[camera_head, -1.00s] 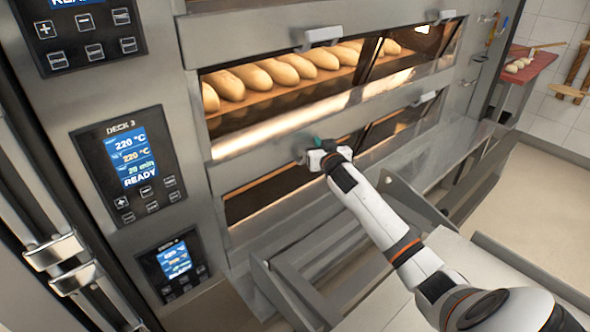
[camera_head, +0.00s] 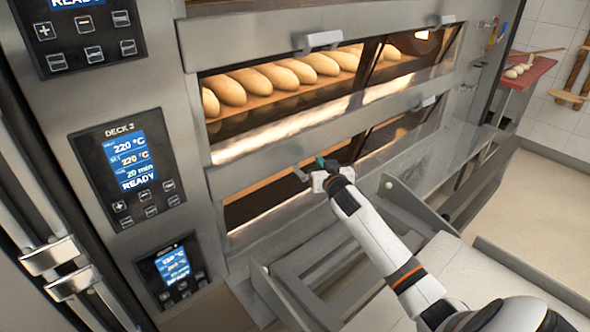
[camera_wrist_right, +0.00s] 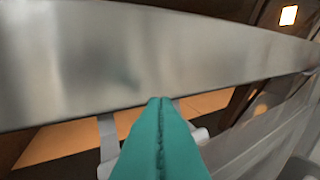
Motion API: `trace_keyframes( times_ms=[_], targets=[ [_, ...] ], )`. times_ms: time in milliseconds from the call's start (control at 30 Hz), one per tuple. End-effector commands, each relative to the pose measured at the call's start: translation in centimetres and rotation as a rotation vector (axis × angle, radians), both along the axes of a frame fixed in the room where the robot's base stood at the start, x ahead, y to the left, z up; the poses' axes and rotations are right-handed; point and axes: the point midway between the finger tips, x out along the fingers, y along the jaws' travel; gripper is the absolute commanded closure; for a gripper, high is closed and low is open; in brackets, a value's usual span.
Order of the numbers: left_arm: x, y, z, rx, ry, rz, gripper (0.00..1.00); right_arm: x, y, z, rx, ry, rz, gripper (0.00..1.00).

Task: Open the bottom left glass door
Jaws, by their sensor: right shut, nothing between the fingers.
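The bottom left glass door (camera_head: 256,207) is in the lower deck of the oven in the head view. It appears partly tilted, with its top edge lowered from the steel frame; how far is hard to tell. Its grey handle (camera_head: 301,174) is at the left of my right gripper (camera_head: 321,162), whose teal fingers are shut and empty. In the right wrist view the shut fingers (camera_wrist_right: 160,125) point at the steel frame, and the handle (camera_wrist_right: 107,140) lies under them. Contact is hard to tell. My left gripper is out of view.
The steel frame bar (camera_wrist_right: 150,60) crosses the wrist view. Above the door, the upper deck holds several loaves (camera_head: 275,75) behind glass. The bottom right door's handle (camera_head: 425,101) is to the right. A grey metal frame (camera_head: 300,285) stands low in front of the oven.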

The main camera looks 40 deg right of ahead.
Motion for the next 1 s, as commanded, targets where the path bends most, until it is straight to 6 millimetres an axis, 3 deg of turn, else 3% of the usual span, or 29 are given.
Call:
trace_keyframes(
  times_ms=[500,1000],
  targets=[
    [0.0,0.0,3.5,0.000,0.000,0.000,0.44,-4.3,1.7,1.3,0.001,0.001,0.000,1.00],
    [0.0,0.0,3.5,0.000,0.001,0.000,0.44,-4.4,1.7,1.3,0.000,-0.001,0.000,1.00]
  ],
)
